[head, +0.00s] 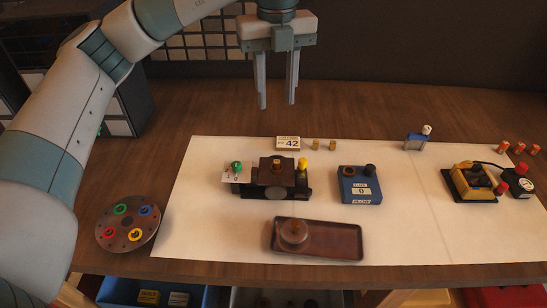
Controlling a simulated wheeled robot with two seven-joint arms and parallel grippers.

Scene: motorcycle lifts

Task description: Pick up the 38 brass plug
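Two small brass-coloured plugs, one on the left (316,145) and one on the right (332,145), stand at the back edge of the white mat (215,165). They are just right of a block (289,143) marked 42. I cannot read a 38 on either plug. My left gripper (277,104) hangs above the back of the table, up and left of the plugs. Its two fingers point down, apart, with nothing between them. My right gripper is not in view.
A dark fixture (275,179) with green and yellow knobs, a blue box (360,187) and a brown tray (345,240) stand on the mat. A round dish (127,240) with coloured rings is at left. Copper-coloured plugs (519,148) and a yellow device (470,184) are at right.

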